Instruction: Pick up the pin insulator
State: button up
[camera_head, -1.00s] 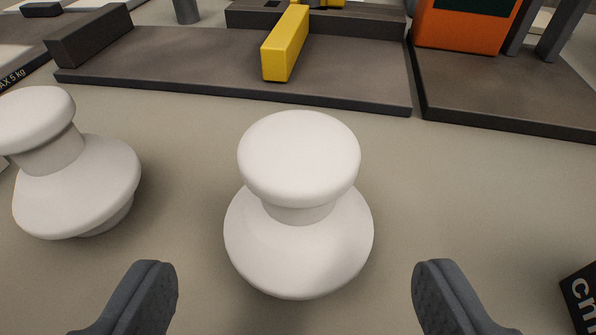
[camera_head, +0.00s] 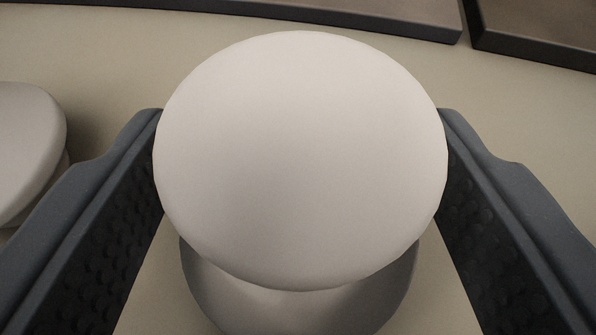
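The white pin insulator (camera_head: 300,160) stands in the middle of the view, seen from close above. My gripper (camera_head: 301,112) is open, with one dark finger on each side of the insulator. The round top overlaps the inner edges of both fingers in the picture, so I cannot tell whether they touch it. Bare surface shows between the fingers and the lower body.
A second white insulator (camera_head: 28,150) stands at the left, cut off by the frame edge and close to my left finger. Dark flat slabs (camera_head: 400,18) lie along the back. The surface to the right is clear.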

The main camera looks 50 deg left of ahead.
jog(key=c, duration=1)
jog(key=shift+s+f, duration=0.1)
jog(key=shift+s, duration=0.05)
jog(key=shift+c, duration=0.8)
